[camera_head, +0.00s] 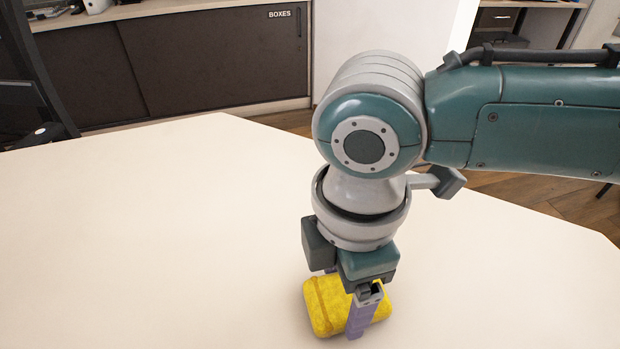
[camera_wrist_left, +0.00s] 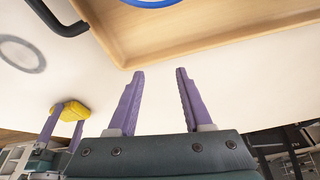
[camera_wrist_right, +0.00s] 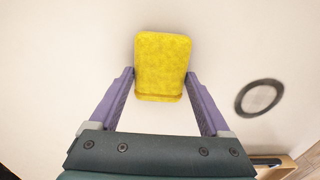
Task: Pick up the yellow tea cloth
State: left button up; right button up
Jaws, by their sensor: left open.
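The yellow tea cloth (camera_head: 324,307) is a folded, rounded bundle on the cream table, near the bottom of the head view. My right gripper (camera_head: 347,302) points down over it, one purple finger in front of the cloth and the other mostly hidden behind. In the right wrist view the cloth (camera_wrist_right: 163,65) lies between the fingertips, which look close against its sides; whether they press on it cannot be told. In the left wrist view the cloth (camera_wrist_left: 70,109) shows at the left, far from my left gripper (camera_wrist_left: 160,72), which is open and empty.
In the left wrist view a wooden tray (camera_wrist_left: 125,52) with a blue round rim (camera_wrist_left: 152,3) is near my left gripper. A dark ring (camera_wrist_right: 259,97) lies right of the cloth in the right wrist view. The table (camera_head: 130,240) left of the cloth is clear.

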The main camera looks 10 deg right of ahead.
aim_at(342, 294)
jog(key=c, duration=0.7)
jog(key=shift+r, duration=0.1)
pick_arm(q)
jog(key=shift+r, duration=0.1)
pick_arm(e)
jog(key=shift+r, duration=0.25)
pick_arm(q)
jog(key=shift+r+p, duration=2.55)
jog(key=shift+p, duration=0.15)
pick_arm(e)
jog(key=shift+r, duration=9.7)
